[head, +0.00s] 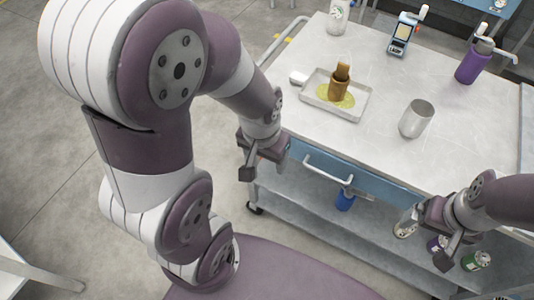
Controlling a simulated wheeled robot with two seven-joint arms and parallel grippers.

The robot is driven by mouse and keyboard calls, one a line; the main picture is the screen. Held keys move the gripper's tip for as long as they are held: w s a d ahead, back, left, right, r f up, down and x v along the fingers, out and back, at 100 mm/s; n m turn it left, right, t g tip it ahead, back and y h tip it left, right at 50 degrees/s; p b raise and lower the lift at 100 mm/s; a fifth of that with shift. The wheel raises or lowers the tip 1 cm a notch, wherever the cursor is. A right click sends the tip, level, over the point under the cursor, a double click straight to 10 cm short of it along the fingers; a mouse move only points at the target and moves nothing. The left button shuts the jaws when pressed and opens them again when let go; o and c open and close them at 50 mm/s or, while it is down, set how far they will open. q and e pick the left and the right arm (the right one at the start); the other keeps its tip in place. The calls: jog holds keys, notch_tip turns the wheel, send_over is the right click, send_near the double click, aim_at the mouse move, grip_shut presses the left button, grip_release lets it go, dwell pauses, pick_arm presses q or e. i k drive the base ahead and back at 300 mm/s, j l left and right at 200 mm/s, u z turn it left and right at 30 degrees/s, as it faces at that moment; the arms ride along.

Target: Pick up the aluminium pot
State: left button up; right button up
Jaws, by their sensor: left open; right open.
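The aluminium pot (416,118) is a plain silver-grey cup shape on the right half of the cart's top, near its front edge, tilted in the picture by the camera angle. My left gripper (247,168) is open and empty, beside the cart's front left corner, well left of the pot. My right gripper (422,246) is open and empty, in front of the cart and below the pot in the picture. Neither gripper touches the pot.
A tray (362,107) holds a brown wooden-looking piece (339,82) in yellowish liquid. A purple bottle (470,67), a blue device (402,38) and a white container (338,17) stand further back. The cart's front handle (328,174) sticks out. Several cans sit on the lower shelf.

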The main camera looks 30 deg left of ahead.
aim_at(416, 119)
jog(key=i+l+z, duration=0.25)
jog(key=l, duration=0.35)
jog(key=i+l+z, duration=0.3)
jog(key=i+l, duration=0.1)
jog(key=l, duration=0.1)
